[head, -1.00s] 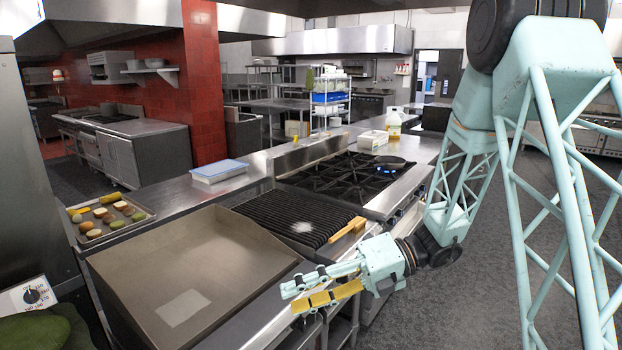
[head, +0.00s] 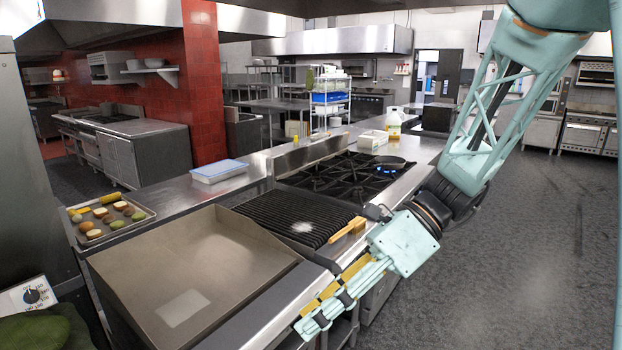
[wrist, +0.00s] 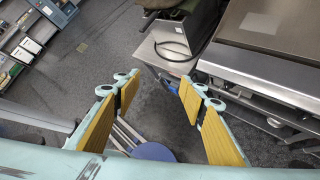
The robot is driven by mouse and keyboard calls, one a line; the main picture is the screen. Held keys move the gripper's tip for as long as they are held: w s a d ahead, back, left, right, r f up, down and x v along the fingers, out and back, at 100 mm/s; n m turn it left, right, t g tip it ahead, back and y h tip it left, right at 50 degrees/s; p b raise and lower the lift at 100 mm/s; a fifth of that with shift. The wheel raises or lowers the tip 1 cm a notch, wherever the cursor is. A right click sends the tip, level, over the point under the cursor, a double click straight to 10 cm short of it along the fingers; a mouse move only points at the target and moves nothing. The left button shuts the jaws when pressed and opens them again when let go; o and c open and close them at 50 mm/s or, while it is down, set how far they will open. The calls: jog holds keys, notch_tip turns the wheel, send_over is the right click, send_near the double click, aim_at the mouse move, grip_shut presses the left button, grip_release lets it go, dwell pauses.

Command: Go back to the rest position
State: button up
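My gripper (head: 322,308) is in the lower middle of the head view, in front of the counter's front edge, pointing down and to the left. In the wrist view my gripper (wrist: 157,95) has its two yellow-padded fingers spread apart. Nothing is between them but the floor and a round blue seat-like thing (wrist: 153,151) far below. The gripper holds nothing.
A food tray (head: 112,228) lies left. Grey floor (head: 545,240) at right is clear.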

jog(key=s+d+r+n+t+h, duration=0.3)
jog(key=s+d+r+n+h, duration=0.2)
jog(key=s+d+n, duration=0.4)
jog(key=s+d+r+n+t+h, duration=0.4)
jog(key=s+d+r+n+h, duration=0.1)
jog(key=s+d+n, duration=0.5)
jog(key=shift+d+n, duration=0.65)
jog(key=shift+n, duration=0.55)
